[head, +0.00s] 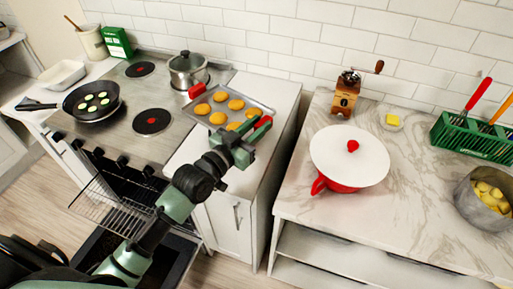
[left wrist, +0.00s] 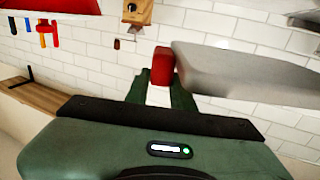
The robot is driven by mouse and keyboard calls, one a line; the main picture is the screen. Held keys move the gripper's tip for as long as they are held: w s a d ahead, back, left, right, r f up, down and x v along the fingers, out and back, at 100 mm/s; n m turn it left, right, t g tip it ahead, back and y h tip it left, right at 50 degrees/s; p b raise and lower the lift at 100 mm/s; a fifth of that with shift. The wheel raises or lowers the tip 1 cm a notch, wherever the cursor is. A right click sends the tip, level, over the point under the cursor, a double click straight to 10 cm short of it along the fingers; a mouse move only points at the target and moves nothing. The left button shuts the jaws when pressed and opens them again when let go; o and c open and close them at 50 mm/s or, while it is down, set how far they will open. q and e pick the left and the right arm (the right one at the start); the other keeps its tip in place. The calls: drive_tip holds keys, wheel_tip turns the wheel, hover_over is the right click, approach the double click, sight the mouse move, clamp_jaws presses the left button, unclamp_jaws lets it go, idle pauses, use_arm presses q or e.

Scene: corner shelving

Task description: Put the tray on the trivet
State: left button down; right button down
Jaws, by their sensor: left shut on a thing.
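The tray (head: 238,91) is a grey metal sheet with several round golden cookies and red grips on two opposite sides. It is over the white counter right of the stove; I cannot tell whether it touches the counter. My left gripper (head: 254,139) is shut on the tray's near right red grip. In the left wrist view, the fingers (left wrist: 162,88) close around that grip, and the tray's grey side (left wrist: 245,75) extends to the right. I cannot make out a trivet in either view. My right gripper is not in view.
The oven below the stove (head: 135,110) is open with its rack (head: 112,205) out. Across a gap, the marble counter (head: 420,220) holds a white-lidded red pan (head: 349,160), a grinder (head: 345,95) and a green rack (head: 470,138).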

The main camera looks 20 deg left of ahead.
use_arm(q)
drive_tip(key=shift+w+f, duration=0.2)
drive_tip(key=shift+f, duration=2.4)
drive_tip(key=shift+w+f, duration=0.15)
drive_tip(key=shift+f, duration=2.45)
drive_tip(key=c, duration=1.2)
unclamp_jaws()
drive_tip(key=shift+s+d+f, duration=0.1)
drive_tip(key=b+v, duration=0.2)
drive_tip(key=v, duration=0.9)
drive_tip(key=shift+s, duration=0.5)
